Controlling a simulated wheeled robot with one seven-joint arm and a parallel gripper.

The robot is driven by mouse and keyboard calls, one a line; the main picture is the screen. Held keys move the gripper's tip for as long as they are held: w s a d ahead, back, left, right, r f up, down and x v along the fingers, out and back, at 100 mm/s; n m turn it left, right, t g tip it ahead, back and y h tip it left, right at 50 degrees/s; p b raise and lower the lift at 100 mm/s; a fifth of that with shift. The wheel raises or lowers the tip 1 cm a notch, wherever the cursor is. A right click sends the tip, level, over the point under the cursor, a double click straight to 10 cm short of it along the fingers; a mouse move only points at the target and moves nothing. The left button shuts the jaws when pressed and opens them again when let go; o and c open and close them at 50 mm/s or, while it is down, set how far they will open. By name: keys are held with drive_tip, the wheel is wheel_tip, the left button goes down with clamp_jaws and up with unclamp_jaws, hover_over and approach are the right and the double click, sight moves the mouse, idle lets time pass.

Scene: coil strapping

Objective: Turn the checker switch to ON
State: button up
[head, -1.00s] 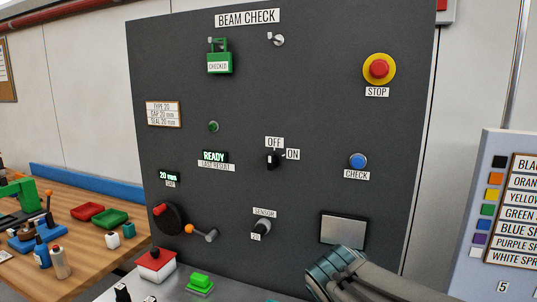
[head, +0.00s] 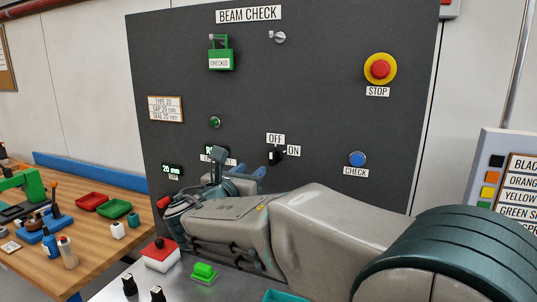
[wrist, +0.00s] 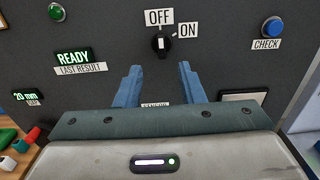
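The checker switch (head: 275,156) is a black knob with a white mark on the dark BEAM CHECK panel (head: 320,90). In the wrist view the switch (wrist: 161,44) has its white mark upright, toward the OFF label (wrist: 159,17). The ON label (wrist: 188,31) is to its right. My gripper (wrist: 160,76) is open and empty. Its two blue fingers sit below the switch, one to each side, with the knob beyond their tips. In the head view my gripper (head: 238,170) is left of and slightly below the switch, partly hidden by my arm.
The red STOP button (head: 380,68) and blue CHECK button (head: 357,159) are right of the switch. The READY display (wrist: 74,58) is left of my fingers. My arm hides the panel's lower part.

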sight(271, 154)
drive_tip(key=p+x, duration=0.3)
drive_tip(key=x, duration=0.9)
drive_tip(key=shift+w+d, duration=0.15)
clamp_jaws()
